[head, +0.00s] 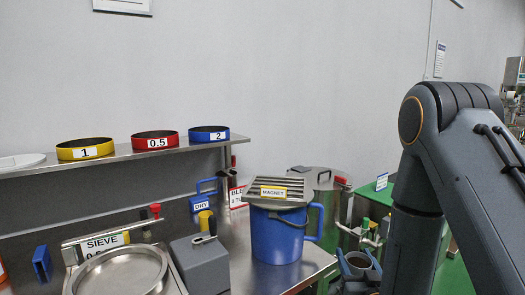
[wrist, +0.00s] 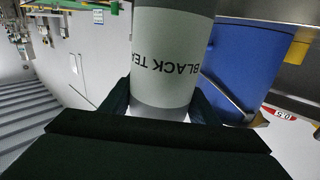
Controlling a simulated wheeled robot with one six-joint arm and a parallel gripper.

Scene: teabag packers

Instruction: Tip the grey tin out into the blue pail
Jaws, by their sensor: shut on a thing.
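The grey tin (wrist: 165,85) fills the middle of the wrist view, with a pale label reading "BLACK TE", upside down in that picture. My gripper (wrist: 160,108) is shut on it, one dark finger on each side. In the head view my gripper (head: 359,266) is low at the right, beside my arm, and the tin is only partly visible there. The blue pail (head: 278,240) stands on the steel bench, left of my gripper. A slatted grate marked MAGNET (head: 272,190) lies over its top. The tin's contents are hidden.
A steel drum (head: 322,180) stands behind the pail. A grey box (head: 200,264) and the SIEVE unit (head: 118,270) are left of the pail. A shelf (head: 110,160) carries yellow, red and blue sieve rings. Green equipment stands near my gripper.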

